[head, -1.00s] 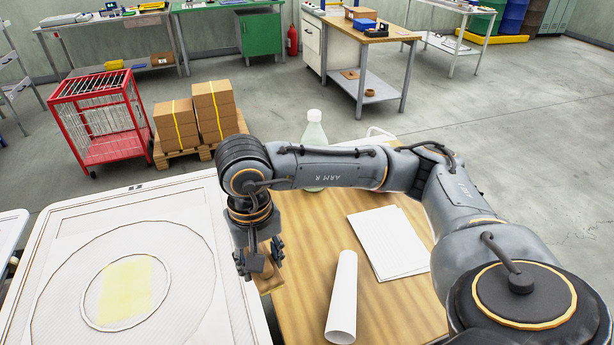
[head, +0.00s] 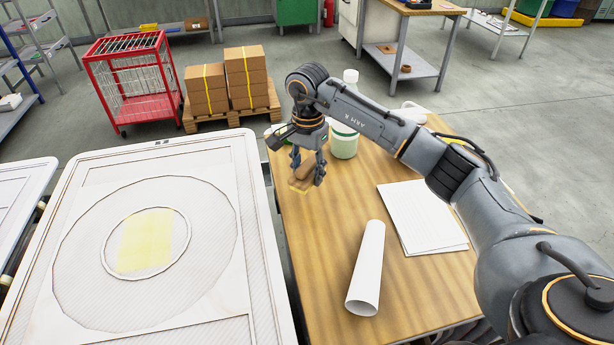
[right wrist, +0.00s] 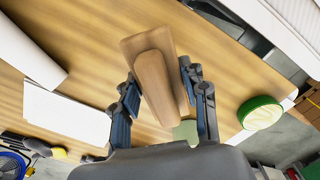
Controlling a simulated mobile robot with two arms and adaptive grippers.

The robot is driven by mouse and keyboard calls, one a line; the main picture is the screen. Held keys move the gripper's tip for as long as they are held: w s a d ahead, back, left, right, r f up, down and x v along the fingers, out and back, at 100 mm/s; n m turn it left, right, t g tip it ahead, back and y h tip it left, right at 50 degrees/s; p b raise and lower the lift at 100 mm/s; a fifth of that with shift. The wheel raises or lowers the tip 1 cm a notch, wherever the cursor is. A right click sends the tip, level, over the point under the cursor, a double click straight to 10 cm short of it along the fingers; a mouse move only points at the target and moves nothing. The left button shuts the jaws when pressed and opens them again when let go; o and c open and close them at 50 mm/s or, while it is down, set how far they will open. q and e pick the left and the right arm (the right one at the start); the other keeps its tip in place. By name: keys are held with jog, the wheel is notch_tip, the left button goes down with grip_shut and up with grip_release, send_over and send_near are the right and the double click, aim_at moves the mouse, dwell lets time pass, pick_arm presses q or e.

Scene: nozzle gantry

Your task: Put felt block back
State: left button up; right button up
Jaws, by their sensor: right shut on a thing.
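The felt block (head: 302,184) is a flat wooden board with a rounded wooden grip on top. My right gripper (head: 308,168) is shut on it, over the far left part of the wooden table. In the right wrist view, the felt block's rounded grip (right wrist: 154,80) lies between the two dark fingers. A yellow edge shows at the block's lower side in the head view. Any felt on its underside is hidden. I cannot tell whether the block touches the table. My left gripper is not in view.
A green round tin (right wrist: 260,113) is nearby. A white screen frame (head: 262,235) stands left. The table's front left is clear.

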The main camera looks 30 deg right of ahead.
aim_at(307, 172)
jog(key=w+f, duration=0.1)
jog(key=w+d+f, duration=0.1)
jog(key=shift+w+f, duration=0.1)
jog(key=shift+f, duration=0.3)
notch_tip(307, 172, down, 3)
jog(key=shift+r+p, duration=0.1)
jog(key=shift+p, duration=0.95)
jog(key=shift+f, duration=0.2)
jog(key=shift+f+b, duration=0.15)
jog(key=shift+b, duration=0.15)
jog(key=o, duration=1.1)
